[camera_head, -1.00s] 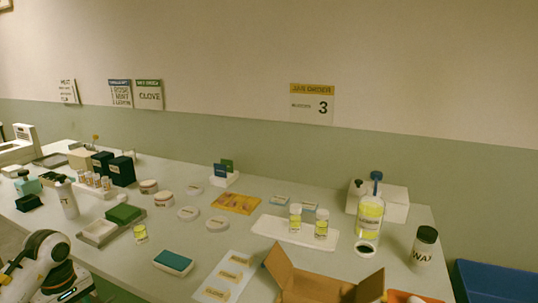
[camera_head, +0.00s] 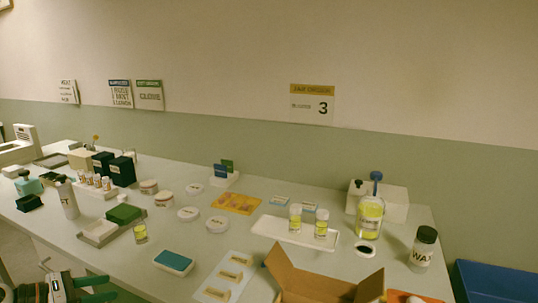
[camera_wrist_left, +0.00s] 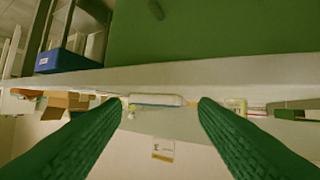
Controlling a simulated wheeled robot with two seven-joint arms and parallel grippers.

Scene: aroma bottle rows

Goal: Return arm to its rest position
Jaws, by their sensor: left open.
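My left gripper (camera_head: 98,288) shows at the lower left corner of the head view, in front of the table's near edge. Its two green fingers are spread apart with nothing between them. In the left wrist view the fingers (camera_wrist_left: 160,104) reach in from both lower sides, apart and empty, with the table's edge beyond them. My right gripper is not in view.
The pale table (camera_head: 105,258) holds a teal-topped pad (camera_head: 173,260), an open cardboard box (camera_head: 320,285), a white tray (camera_head: 268,226) with two yellow-labelled jars, and a wax jar (camera_head: 424,246). A blue bin (camera_head: 495,282) stands right of the table.

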